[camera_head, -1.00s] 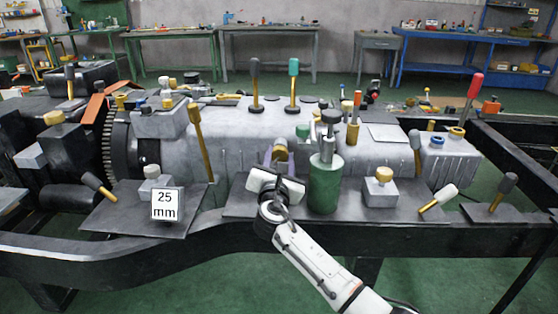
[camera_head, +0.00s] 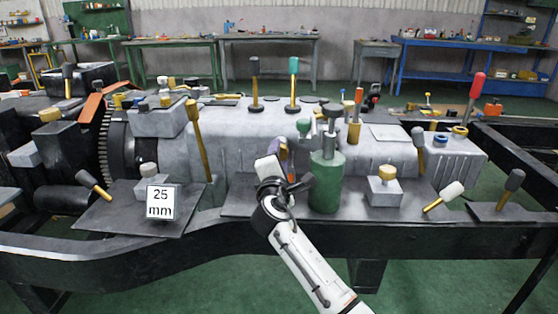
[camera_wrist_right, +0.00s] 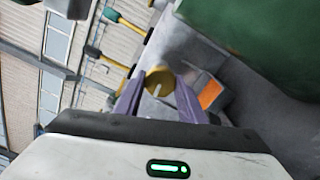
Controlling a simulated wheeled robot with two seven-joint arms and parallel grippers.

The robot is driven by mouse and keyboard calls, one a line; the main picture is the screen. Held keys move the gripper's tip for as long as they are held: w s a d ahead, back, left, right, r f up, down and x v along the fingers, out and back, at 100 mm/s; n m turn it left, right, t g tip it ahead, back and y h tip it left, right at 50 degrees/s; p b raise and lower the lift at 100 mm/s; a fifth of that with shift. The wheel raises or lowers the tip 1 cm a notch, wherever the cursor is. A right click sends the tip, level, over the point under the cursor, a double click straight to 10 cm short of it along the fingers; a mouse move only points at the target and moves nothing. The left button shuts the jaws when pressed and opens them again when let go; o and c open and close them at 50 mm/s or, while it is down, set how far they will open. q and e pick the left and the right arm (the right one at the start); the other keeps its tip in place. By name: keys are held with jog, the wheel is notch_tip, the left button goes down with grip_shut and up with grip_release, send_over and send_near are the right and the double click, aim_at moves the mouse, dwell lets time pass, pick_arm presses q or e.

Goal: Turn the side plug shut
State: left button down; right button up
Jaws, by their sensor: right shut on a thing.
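The side plug, a round brass knob with a pale slot line on its face, sits on the side of the grey housing. It shows in the right wrist view (camera_wrist_right: 159,83), between the two purple fingers of my right gripper (camera_wrist_right: 160,98). In the head view the gripper (camera_head: 286,150) reaches the housing from the front, and its body covers most of the plug. The gripper is shut on the plug, with its wrist rolled at a slant. An orange mark (camera_wrist_right: 210,95) lies on the grey block beside the plug. My left gripper is not in view.
A green cylinder (camera_head: 326,182) stands close to the right of my gripper. A grey block with a yellow knob (camera_head: 385,188) is farther right. A "25 mm" sign (camera_head: 160,202) and several levers stand around. The dark chassis rail (camera_head: 235,246) runs in front.

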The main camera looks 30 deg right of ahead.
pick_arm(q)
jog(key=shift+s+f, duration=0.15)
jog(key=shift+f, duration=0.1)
pick_arm(e)
jog(key=shift+f+m, duration=0.1)
jog(key=shift+m, duration=0.4)
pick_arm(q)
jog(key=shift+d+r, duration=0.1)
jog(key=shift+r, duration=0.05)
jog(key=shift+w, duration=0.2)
pick_arm(e)
jog(key=o, duration=1)
jog(key=shift+o, duration=0.2)
pick_arm(q)
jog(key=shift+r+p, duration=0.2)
jog(key=shift+p, duration=0.35)
pick_arm(e)
jog(key=v, duration=1)
jog(key=shift+s, duration=0.15)
